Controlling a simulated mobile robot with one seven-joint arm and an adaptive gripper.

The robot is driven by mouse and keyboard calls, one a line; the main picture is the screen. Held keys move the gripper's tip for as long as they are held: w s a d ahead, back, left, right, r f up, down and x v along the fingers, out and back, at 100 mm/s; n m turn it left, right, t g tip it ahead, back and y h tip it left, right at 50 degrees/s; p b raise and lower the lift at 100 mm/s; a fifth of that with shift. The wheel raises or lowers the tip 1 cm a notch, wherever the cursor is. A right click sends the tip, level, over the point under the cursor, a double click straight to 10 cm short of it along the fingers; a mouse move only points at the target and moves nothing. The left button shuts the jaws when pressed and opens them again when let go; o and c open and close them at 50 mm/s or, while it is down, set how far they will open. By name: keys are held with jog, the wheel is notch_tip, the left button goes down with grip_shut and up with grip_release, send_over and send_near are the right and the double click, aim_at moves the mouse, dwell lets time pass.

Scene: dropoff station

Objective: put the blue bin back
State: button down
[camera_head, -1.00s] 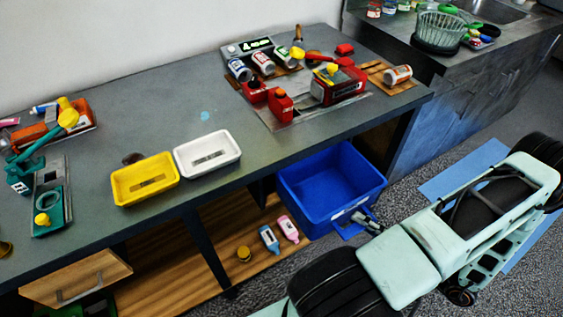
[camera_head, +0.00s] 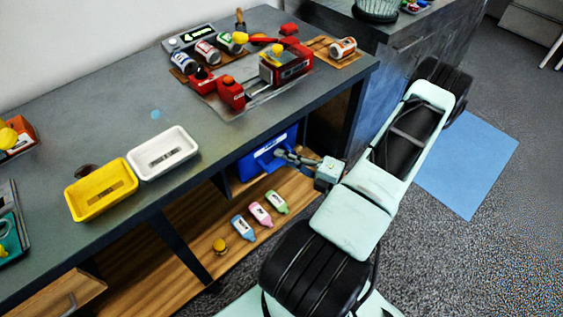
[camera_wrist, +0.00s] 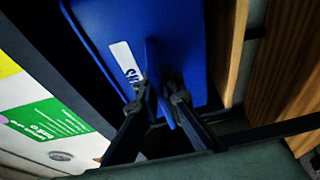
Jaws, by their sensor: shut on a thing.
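The blue bin (camera_head: 262,158) is in the compartment under the table, at its right part; the tabletop hides its upper part. My gripper (camera_head: 282,156) is at the bin's front and shut on it. In the wrist view the blue bin (camera_wrist: 190,45) shows its front with a white label, and my gripper (camera_wrist: 160,92) has its two fingers on either side of a blue handle tab. The inside of the bin is hidden.
A table leg (camera_head: 354,118) stands on the right. A yellow tray (camera_head: 101,190) and white tray (camera_head: 163,153) sit above. A blue floor mat (camera_head: 468,160) lies right.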

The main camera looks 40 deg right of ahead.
jog(key=shift+w+a+f, duration=0.1)
jog(key=shift+w+f, duration=0.1)
jog(key=shift+f, duration=0.65)
jog(key=shift+w+f, duration=0.2)
jog(key=shift+f, duration=0.65)
jog(key=shift+f+b, duration=0.1)
jog(key=shift+b, duration=0.25)
jog(key=c, duration=2.1)
grip_release()
send_near(272, 158)
jog(key=v, duration=0.5)
jog(key=shift+s+f, duration=0.1)
jog(key=shift+s, duration=0.05)
